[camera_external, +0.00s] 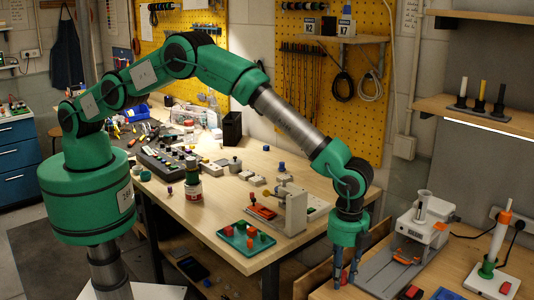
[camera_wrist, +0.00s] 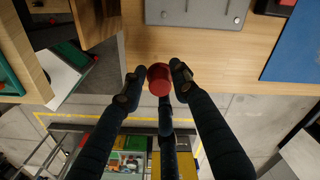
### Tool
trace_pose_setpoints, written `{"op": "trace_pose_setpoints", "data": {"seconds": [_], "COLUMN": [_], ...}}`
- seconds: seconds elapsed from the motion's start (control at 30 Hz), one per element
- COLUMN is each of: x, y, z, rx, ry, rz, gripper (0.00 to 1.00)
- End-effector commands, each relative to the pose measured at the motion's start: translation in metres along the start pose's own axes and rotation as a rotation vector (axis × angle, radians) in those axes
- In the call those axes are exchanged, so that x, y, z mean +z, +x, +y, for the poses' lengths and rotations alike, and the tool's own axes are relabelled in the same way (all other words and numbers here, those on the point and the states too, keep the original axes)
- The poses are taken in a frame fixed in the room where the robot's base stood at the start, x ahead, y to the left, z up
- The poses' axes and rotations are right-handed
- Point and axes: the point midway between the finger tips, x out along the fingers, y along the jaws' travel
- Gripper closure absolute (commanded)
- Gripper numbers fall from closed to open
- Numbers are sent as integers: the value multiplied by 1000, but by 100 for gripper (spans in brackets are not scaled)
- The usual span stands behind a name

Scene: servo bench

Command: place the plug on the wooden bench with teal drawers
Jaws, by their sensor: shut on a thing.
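A red, round-topped piece, which looks like the plug (camera_wrist: 159,79), sits between my gripper's fingertips in the wrist view. My gripper (camera_wrist: 158,84) is shut on it. In the wrist view a wooden surface (camera_wrist: 200,50) lies behind the plug.
The middle bench (camera_external: 205,216) carries a press-like fixture (camera_external: 291,208), a green tray (camera_external: 246,238) and many small parts. The right-hand bench (camera_external: 455,262) holds a grey-white machine (camera_external: 422,224) and a white stand (camera_external: 490,277). A shelf (camera_external: 475,114) juts out above it.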

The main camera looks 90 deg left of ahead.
Motion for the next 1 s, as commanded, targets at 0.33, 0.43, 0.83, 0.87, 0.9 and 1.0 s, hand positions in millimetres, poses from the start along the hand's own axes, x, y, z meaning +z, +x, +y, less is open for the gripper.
{"op": "trace_pose_setpoints", "data": {"seconds": [0.33, 0.43, 0.83, 0.87, 0.9, 1.0], "x": [0, 0, 0, 0, 0, 0], "y": [21, 30, 35, 36, 36, 39], "z": [1, 1, 0, 0, 0, 1], "rx": [1, 2, 0, 0, 0, 1], "ry": [0, 0, 0, 0, 0, 0], "rz": [-1, -1, 0, 0, 0, 0], "gripper": [99, 99, 99, 99, 99, 69]}}
